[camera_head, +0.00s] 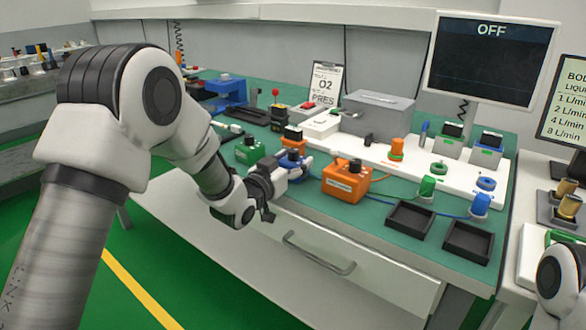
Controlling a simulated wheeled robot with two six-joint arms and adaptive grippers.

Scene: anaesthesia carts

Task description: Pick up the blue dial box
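The blue dial box (286,163) sits on the green bench top between a green dial box (249,152) and an orange dial box (346,182). It is partly hidden behind my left gripper (287,188). My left gripper is at the bench's front edge, just in front of the blue box, with its fingers spread apart. I cannot tell whether a finger touches the box. Only a piece of my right arm shows at the lower right edge; its gripper is out of view.
Two black trays (410,219) lie at the front right of the bench. A white board (388,154) behind holds orange, green and blue connectors with cables. A drawer handle (318,254) sticks out below the bench edge. A monitor (489,58) reads OFF.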

